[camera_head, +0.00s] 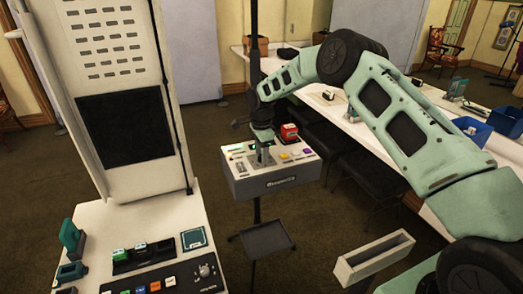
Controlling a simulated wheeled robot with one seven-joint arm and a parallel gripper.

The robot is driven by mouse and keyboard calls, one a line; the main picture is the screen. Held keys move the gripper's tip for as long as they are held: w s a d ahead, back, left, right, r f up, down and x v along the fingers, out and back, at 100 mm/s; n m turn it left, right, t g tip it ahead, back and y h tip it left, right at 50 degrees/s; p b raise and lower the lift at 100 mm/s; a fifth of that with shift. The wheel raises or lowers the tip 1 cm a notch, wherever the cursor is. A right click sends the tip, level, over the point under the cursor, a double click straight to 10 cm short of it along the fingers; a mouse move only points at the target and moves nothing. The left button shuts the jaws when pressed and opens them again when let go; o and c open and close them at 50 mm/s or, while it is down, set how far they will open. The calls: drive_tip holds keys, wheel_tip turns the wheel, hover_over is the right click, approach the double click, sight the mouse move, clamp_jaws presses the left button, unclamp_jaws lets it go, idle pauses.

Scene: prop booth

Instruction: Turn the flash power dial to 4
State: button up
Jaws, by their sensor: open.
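A grey control box (275,182) on a stand is in the middle of the view, with a pale top panel of small coloured controls. My gripper (264,158) points down over the middle of this panel, at or just above its surface. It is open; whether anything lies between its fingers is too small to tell. I cannot make out the flash power dial or its numbers; my gripper covers part of the panel. A yellow control (284,157) and a purple control (307,151) lie right of my gripper. A red block-like thing (289,133) stands at the panel's back right.
A white console (150,213) with several buttons and a metal knob (204,270) is at the front left. A thin dark pole stands behind my gripper. A small dark tray (262,238) is below the box. A long white table (300,84) with blue bins (472,129) runs along the right.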

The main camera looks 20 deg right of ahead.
drive_tip(key=shift+f, duration=0.25)
drive_tip(key=c, duration=1)
